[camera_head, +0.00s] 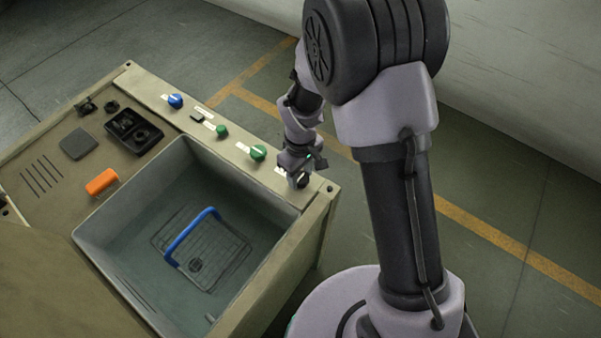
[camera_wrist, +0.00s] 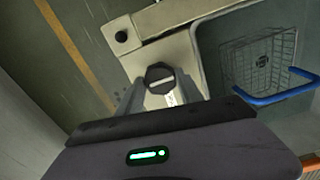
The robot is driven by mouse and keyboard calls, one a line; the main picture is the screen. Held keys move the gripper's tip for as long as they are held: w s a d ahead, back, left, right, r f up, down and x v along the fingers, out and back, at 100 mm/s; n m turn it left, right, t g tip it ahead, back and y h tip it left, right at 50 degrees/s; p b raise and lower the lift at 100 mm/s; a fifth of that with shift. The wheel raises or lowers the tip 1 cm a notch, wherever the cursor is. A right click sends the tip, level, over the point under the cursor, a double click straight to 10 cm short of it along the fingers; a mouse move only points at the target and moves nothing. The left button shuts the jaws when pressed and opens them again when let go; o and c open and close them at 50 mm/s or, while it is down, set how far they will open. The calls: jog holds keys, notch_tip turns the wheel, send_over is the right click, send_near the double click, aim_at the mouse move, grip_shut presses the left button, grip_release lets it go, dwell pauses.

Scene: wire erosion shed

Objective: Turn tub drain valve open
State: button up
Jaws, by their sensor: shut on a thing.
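The drain valve appears to be the black knob (camera_wrist: 160,77) with a white line across its top, on the beige rail at the tub's corner. My gripper (camera_wrist: 160,88) is shut on this knob, with one finger on either side of it. A white label (camera_wrist: 171,98) lies beside the knob, partly hidden by a finger. In the head view my gripper (camera_head: 300,176) is at the near right end of the rail and hides most of the knob. The grey tub (camera_head: 262,195) is to the left of it.
Two green knobs (camera_head: 258,153) and a blue knob (camera_head: 175,100) stand farther along the rail (camera_head: 240,143). A wire basket with a blue handle (camera_head: 192,236) is in the tub. An orange block (camera_head: 102,182) lies on the top. Floor to the right is clear.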

aim_at(301, 177)
jog(key=o, duration=1.4)
notch_tip(301, 177, up, 17)
jog(key=p, duration=0.4)
jog(key=shift+r+p, duration=0.2)
jog(key=shift+p, duration=0.2)
